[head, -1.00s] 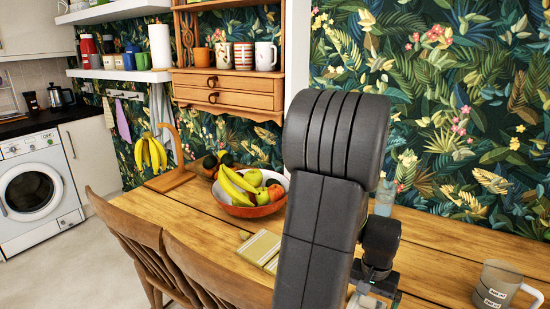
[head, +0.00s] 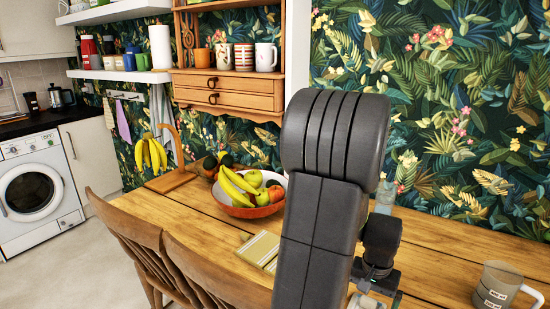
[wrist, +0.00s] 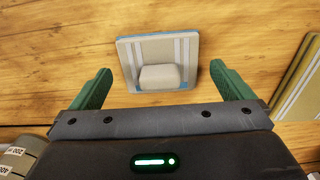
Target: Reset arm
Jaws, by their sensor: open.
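My gripper (wrist: 163,88) shows in the wrist view with its two green fingers spread wide apart. It is open and holds nothing. Just past the fingertips, a pale square pad with blue edges and light stripes (wrist: 183,50) lies on the wooden table (wrist: 60,45). A small light block (wrist: 160,77) sits at the pad's near edge, between the fingers in the picture and apart from them. In the head view my arm stands over the table (head: 435,245) and hides most of the gripper.
A fruit bowl (head: 262,208) and a banana stand (head: 170,180) are on the table behind my arm. A folded striped cloth (head: 262,250) lies near the front edge. A mug (head: 497,287) stands at the right. Wooden chairs (head: 135,235) line the near side.

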